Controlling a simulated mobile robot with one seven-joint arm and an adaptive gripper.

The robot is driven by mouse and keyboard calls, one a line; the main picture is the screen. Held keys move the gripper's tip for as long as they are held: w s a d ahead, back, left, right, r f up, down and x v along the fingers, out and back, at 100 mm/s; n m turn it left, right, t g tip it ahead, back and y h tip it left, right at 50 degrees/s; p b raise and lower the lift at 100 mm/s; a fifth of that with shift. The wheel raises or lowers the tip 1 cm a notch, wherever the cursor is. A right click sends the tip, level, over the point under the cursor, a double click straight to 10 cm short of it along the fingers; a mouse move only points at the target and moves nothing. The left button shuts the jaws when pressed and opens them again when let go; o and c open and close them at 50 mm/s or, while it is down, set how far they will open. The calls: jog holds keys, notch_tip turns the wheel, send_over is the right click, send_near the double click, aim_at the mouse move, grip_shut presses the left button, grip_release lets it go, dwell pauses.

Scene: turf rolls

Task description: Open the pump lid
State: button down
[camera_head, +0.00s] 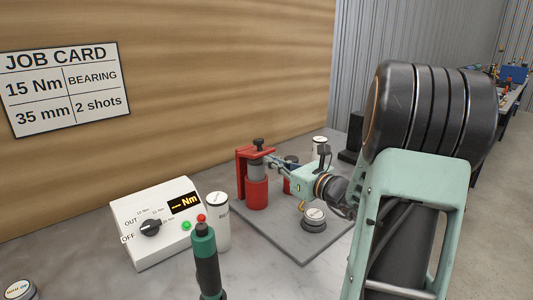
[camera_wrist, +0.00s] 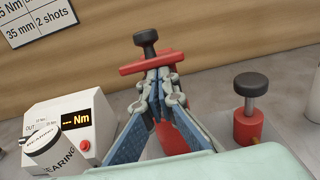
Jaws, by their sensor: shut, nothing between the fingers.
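A red bracket (camera_head: 243,168) with a black knob (camera_head: 258,144) stands over a grey and red cylinder (camera_head: 257,190) on the grey plate. In the wrist view the red bracket (camera_wrist: 150,63) and its black knob (camera_wrist: 145,37) are just beyond my fingertips. My gripper (camera_head: 272,160) is shut and empty, its tips close beside the bracket; contact cannot be told. The fingers (camera_wrist: 157,85) hide much of the cylinder. A second red body (camera_wrist: 247,128) with a metal stem and black cap (camera_wrist: 250,84) stands to the right. No label shows which is the pump, and no lid is clearly visible.
A white control box (camera_head: 158,222) and a white bearing canister (camera_head: 217,220) stand left of the plate (camera_head: 300,254). A dark-based round container (camera_head: 314,220) sits at the plate's front. A green-topped dark tool (camera_head: 204,245) stands in front. A wooden wall (camera_head: 200,90) rises behind.

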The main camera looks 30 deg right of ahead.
aim_at(263, 141)
jog(key=r+g+p, duration=0.2)
jog(key=r+p, duration=0.1)
jog(key=p, duration=0.2)
jog(key=w+r+g+h+p, duration=0.1)
jog(key=r+g+p, duration=0.1)
jog(key=p, duration=0.4)
jog(key=shift+w+a+r, duration=0.15)
jog(key=shift+w+r, duration=0.05)
jog(key=shift+r, duration=0.25)
jog(key=shift+w+a+r+p, duration=0.1)
jog(key=shift+w+r+p, duration=0.35)
jog(key=shift+r+p, duration=0.1)
jog(key=w+r, duration=0.2)
jog(key=shift+w+a+r, duration=0.15)
jog(key=shift+w+a, duration=0.15)
jog(key=shift+a, duration=0.05)
jog(key=shift+w+a+r, duration=0.15)
jog(key=shift+w+r, duration=0.15)
jog(key=shift+w, duration=0.25)
jog(key=shift+w+a+r, duration=0.15)
jog(key=shift+w+r, duration=0.1)
jog(key=shift+w, duration=0.25)
jog(key=shift+w+a+r, duration=0.2)
jog(key=shift+w, duration=0.5)
jog(key=shift+w+a+r, duration=0.15)
jog(key=shift+w, duration=0.55)
